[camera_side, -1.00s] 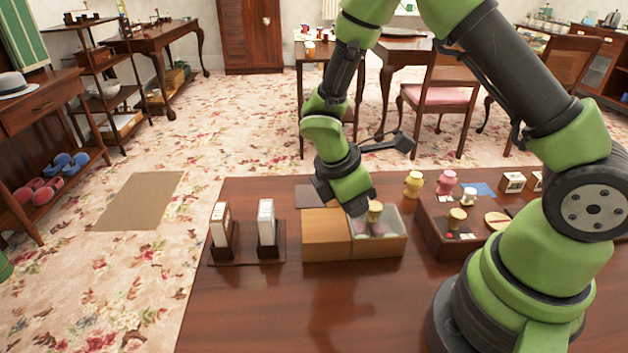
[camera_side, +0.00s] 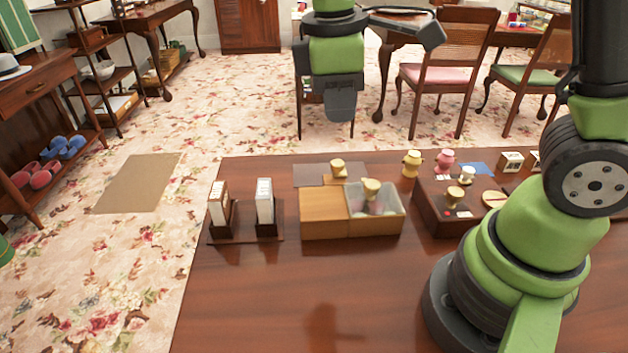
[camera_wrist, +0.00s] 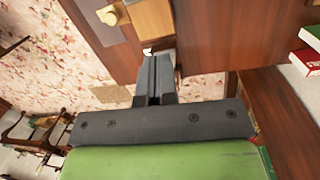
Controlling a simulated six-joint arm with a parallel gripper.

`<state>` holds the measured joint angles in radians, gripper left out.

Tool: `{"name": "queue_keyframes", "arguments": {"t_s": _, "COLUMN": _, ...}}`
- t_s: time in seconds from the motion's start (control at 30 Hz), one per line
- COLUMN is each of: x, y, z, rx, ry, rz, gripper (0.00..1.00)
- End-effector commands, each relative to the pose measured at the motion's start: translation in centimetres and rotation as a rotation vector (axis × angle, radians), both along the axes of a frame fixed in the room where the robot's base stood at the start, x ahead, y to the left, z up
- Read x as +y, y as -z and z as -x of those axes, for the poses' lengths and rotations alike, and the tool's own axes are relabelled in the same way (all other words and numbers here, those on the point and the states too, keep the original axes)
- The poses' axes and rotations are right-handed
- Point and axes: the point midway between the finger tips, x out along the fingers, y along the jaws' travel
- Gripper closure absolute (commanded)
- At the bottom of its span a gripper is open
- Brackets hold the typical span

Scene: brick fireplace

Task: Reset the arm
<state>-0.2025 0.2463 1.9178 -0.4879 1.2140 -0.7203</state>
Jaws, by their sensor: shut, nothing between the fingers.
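My gripper (camera_side: 341,104) hangs in the air above and behind the far edge of the wooden table, pointing down. Its fingers are shut together and hold nothing, as the wrist view (camera_wrist: 158,72) also shows. The wooden box (camera_side: 324,217) stands on the table below and nearer the camera, apart from the gripper. Its right compartment (camera_side: 396,222) is open and holds a yellow-topped piece (camera_side: 371,188) and other items that are hard to make out.
Card holders (camera_side: 266,230) stand left. A raised tray (camera_side: 437,215) with several small items lies right, beside yellow (camera_side: 412,163) and pink (camera_side: 445,159) jars. The front table is clear.

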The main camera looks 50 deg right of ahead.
Motion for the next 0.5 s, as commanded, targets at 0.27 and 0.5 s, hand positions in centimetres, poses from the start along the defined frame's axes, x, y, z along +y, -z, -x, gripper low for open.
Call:
{"name": "queue_keyframes", "arguments": {"t_s": 0.27, "x": -0.6, "y": -5.7, "z": 6.1, "rx": -0.324, "ry": 0.499, "rz": -0.265, "gripper": 1.00}}
{"name": "queue_keyframes", "arguments": {"t_s": 0.5, "x": -0.5, "y": -7.3, "z": 10.2, "rx": -0.513, "ry": 0.841, "rz": -0.498, "gripper": 1.00}}
